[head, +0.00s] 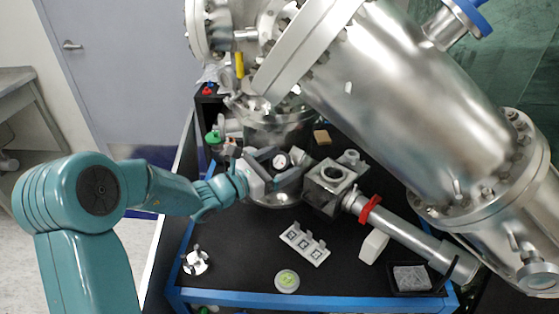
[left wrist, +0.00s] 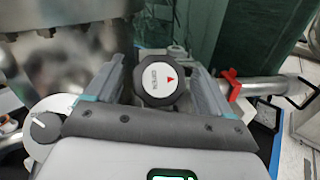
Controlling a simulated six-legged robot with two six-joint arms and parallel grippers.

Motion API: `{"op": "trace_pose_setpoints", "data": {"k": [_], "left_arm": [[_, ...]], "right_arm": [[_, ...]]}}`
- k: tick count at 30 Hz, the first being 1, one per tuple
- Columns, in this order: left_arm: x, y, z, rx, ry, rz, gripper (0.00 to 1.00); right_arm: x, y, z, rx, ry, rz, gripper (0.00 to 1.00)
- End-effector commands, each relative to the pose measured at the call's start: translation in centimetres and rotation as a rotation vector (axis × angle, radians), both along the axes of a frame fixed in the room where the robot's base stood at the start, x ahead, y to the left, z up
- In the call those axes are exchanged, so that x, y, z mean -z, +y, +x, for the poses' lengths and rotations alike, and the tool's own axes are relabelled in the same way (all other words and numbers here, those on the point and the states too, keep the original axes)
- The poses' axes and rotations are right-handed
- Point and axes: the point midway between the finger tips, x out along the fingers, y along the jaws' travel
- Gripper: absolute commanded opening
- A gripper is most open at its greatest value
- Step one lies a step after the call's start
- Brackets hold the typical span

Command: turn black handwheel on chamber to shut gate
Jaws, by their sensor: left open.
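In the head view the wheel (head: 281,161) shows as a small disc with a white face, partly framed by the open fingers of my left gripper (head: 282,166). The large shiny steel chamber (head: 410,80) runs from top centre to the right. The gate itself is not visible. My right gripper is not in view.
A metal cube fitting (head: 334,177) stands just right of the wheel, with a pipe and a red clamp (head: 369,209) beyond. A white slotted block (head: 304,244), a round green-and-white item (head: 287,281) and a small metal fitting (head: 196,260) lie on the black, blue-edged tabletop (head: 235,265).

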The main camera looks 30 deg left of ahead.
Motion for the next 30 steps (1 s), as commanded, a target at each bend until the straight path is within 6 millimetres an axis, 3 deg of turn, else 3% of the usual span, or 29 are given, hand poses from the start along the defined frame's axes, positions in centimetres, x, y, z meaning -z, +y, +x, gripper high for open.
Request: {"op": "trace_pose_setpoints", "data": {"k": [8,13,30], "left_arm": [[0.01,0.07,0.26,-0.001,-0.001,0.001,0.82],[0.0,0.08,0.23,-0.001,-0.001,0.001,0.3],[-0.02,0.21,0.24,0.113,-0.034,0.114,0.29]], "right_arm": [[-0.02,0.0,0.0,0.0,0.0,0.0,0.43],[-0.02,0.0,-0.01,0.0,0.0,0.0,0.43],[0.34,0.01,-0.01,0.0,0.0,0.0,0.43]]}}
